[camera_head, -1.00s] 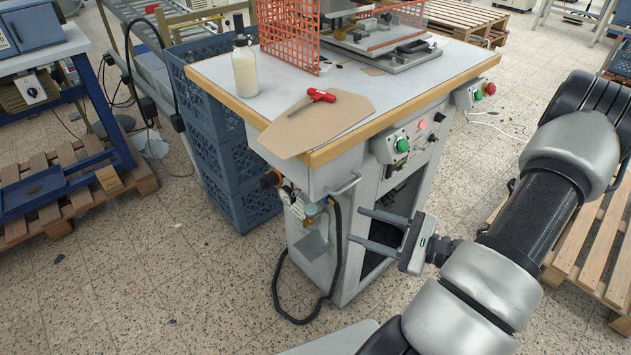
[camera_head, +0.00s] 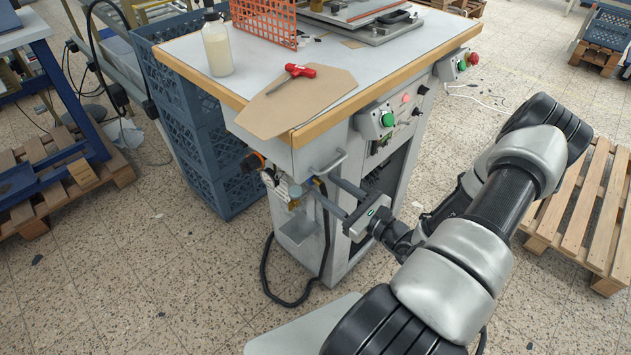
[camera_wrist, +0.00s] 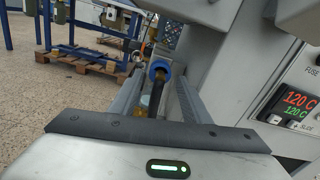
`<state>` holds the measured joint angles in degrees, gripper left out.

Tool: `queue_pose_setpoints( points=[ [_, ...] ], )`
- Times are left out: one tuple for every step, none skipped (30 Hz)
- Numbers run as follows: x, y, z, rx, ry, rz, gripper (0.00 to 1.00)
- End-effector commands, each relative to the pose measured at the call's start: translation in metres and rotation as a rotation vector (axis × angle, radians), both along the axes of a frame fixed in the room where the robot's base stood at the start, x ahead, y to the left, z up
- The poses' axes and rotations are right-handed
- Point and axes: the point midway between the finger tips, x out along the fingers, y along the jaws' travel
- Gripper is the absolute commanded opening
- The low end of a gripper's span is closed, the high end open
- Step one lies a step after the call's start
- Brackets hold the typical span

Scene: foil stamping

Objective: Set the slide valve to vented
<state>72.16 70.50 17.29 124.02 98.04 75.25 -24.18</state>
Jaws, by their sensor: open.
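The slide valve appears as a blue ring-shaped sleeve (camera_wrist: 159,70) on a dark hose or stem, low on the front of the stamping machine. In the head view the brass and blue fittings (camera_head: 294,191) are small, beside a pressure gauge (camera_head: 268,177). My gripper (camera_head: 320,184) is open and reaches in from the right, its fingers close to the fittings. In the wrist view the blue sleeve lies between the two fingers (camera_wrist: 160,78), near their tips. I cannot tell whether a finger touches it. The valve's setting cannot be read.
A metal handle (camera_head: 329,163) sticks out just above my fingers. A black hose (camera_head: 267,270) hangs beneath the fittings to the floor. Blue crates (camera_head: 205,135) stand at the left. A control panel with a green button (camera_head: 388,119) is up to the right.

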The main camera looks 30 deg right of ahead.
Motion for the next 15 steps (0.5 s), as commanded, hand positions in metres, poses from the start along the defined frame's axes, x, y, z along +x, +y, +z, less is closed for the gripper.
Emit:
queue_pose_setpoints(
  points=[
    [0.010,0.004,-0.001,-0.001,-0.002,0.003,0.43],
    [0.015,0.006,-0.001,0.000,-0.002,0.002,0.43],
    [0.021,0.008,-0.001,0.000,-0.002,0.002,0.43],
    [0.025,0.010,-0.001,0.000,-0.002,0.002,0.43],
    [0.029,0.011,-0.001,-0.002,-0.001,0.001,0.43],
    [0.034,0.012,-0.001,-0.002,-0.001,0.001,0.43],
    [0.037,0.013,-0.001,-0.001,-0.002,0.001,0.43],
    [0.040,0.014,0.000,-0.002,-0.001,0.001,0.43],
    [0.043,0.015,-0.001,-0.001,-0.001,0.000,0.43],
    [0.044,0.015,-0.001,-0.001,0.000,0.000,0.43],
    [0.046,0.016,0.000,-0.001,0.000,0.000,0.43],
    [0.047,0.017,0.000,-0.001,0.000,0.000,0.43],
    [0.048,0.017,0.000,-0.001,0.001,0.000,0.43],
    [0.048,0.017,0.000,-0.001,0.001,0.000,0.43],
    [0.048,0.017,0.000,-0.001,0.001,0.000,0.43]
  ],
)
